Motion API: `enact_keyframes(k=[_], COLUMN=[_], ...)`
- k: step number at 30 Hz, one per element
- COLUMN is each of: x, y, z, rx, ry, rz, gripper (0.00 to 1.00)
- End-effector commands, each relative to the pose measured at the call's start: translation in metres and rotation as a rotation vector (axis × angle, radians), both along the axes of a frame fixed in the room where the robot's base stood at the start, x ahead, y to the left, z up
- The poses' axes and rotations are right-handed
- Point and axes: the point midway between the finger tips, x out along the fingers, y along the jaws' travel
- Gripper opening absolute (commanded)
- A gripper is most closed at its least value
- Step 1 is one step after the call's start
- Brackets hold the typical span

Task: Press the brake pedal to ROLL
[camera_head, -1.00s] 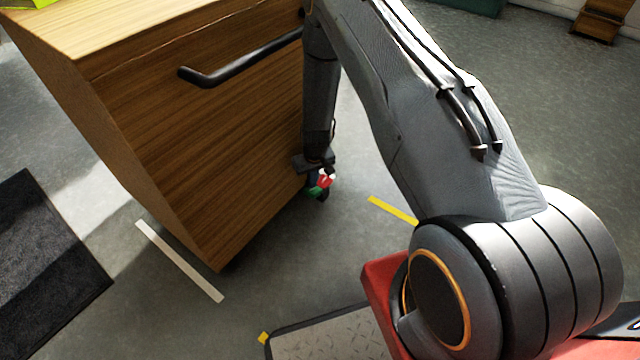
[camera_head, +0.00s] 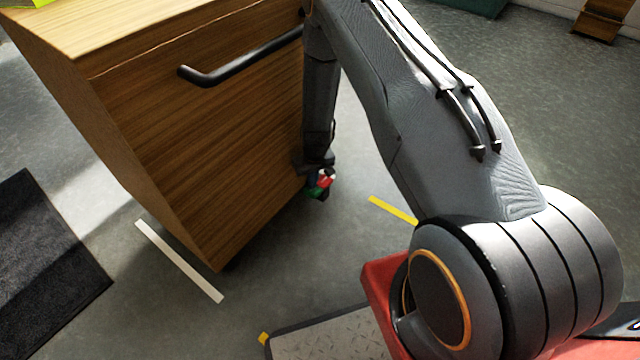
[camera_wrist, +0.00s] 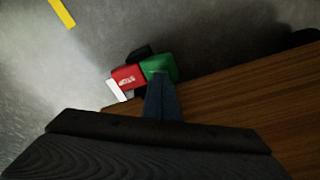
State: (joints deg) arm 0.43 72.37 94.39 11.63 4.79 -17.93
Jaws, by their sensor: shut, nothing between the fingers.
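The brake pedal has a red half (camera_wrist: 127,77) with small white lettering too small to read and a green half (camera_wrist: 158,66). It sits low at the corner of the wooden cart, and its red part (camera_head: 325,181) and green part (camera_head: 316,192) show in the head view below my wrist. My gripper (camera_wrist: 160,75) is shut and empty. Its fingertips overlap the near edge of the green half in the wrist view, close to the red border. I cannot tell whether they touch it.
The wooden cart (camera_head: 190,150) with a black bar handle (camera_head: 240,60) stands directly beside my gripper. A white floor strip (camera_head: 180,262), a yellow strip (camera_head: 393,209) and a dark mat (camera_head: 45,260) lie on the grey floor.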

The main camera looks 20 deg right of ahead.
Motion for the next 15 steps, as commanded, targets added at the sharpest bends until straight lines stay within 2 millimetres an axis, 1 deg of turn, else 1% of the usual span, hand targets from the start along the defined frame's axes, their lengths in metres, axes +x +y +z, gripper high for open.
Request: enact_keyframes(k=[15], x=[0.0001], y=[0.0000], z=[-0.0074], rx=[0.000], ry=[0.000], rz=[0.001], gripper=[0.00])
